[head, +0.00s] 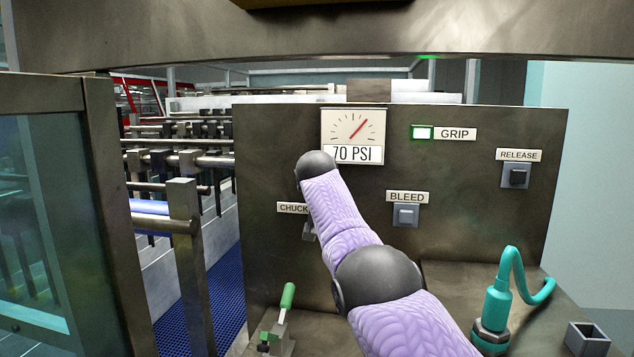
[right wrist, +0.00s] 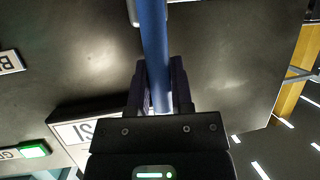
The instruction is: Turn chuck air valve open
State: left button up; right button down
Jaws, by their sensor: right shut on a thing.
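My right arm crosses the middle of the head view and hides my right gripper there. In the right wrist view my right gripper (right wrist: 157,85) is shut on a long blue lever (right wrist: 154,35) in front of the dark panel. The lever runs up the picture between the fingers. In the head view the CHUCK label (head: 292,208) is partly covered by my arm. A small grey piece (head: 308,231) shows below it; the rest of the valve is hidden. The gauge (head: 353,133) reads 70 PSI. The light (head: 422,132) beside the GRIP label is lit green. My left gripper is not in view.
The panel (head: 480,215) also carries a BLEED button (head: 406,215) and a RELEASE button (head: 515,176). A green-handled lever (head: 286,300) stands low at the left. A teal hose fitting (head: 497,305) stands at the lower right. A metal beam (head: 330,35) crosses the top.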

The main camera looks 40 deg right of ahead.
jog(key=shift+f, duration=0.25)
jog(key=c, duration=0.5)
grip_release()
jog(key=shift+w, duration=0.1)
jog(key=shift+r, duration=0.1)
jog(key=b+v, duration=1)
